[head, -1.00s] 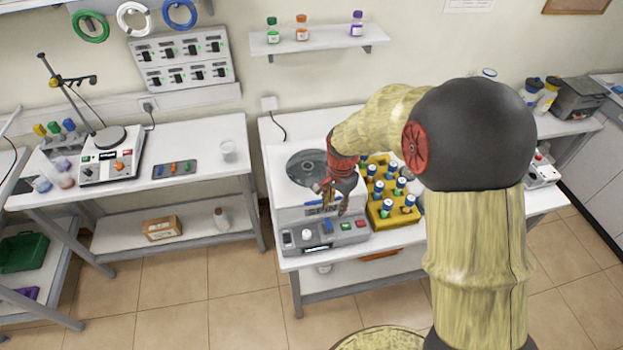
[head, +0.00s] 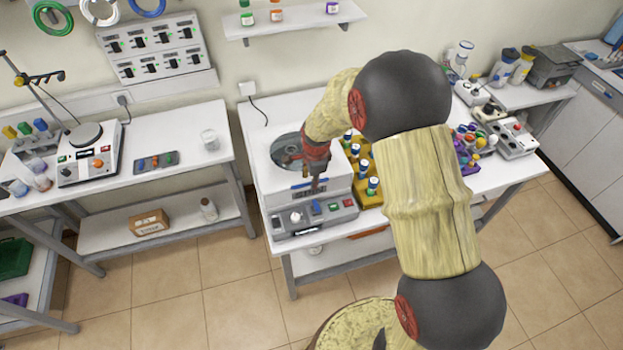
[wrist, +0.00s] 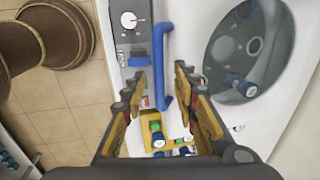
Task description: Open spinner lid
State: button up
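The spinner is a white box (head: 262,176) on the middle table, with a round, dark, see-through window (head: 287,150) in its lid. The lid (wrist: 193,25) looks closed. In the wrist view, a blue bar handle (wrist: 164,50) runs along the lid's front edge, beside the grey control panel (wrist: 122,45). My gripper (wrist: 160,75) is open, and its fingertips stand on either side of the handle's line. I cannot tell whether they touch it. In the head view, my gripper (head: 317,186) is over the spinner's front edge and hides part of it.
A yellow rack (head: 370,196) of blue-capped vials stands close to the spinner's right side. Several colourful items and small devices (head: 512,138) are farther right. A separate table (head: 195,157) with a hot plate (head: 88,160) stands to the left. Open floor lies in front.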

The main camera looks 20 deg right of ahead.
jog(key=shift+f, duration=0.4)
jog(key=shift+c, duration=0.2)
grip_shut()
dwell(0.6)
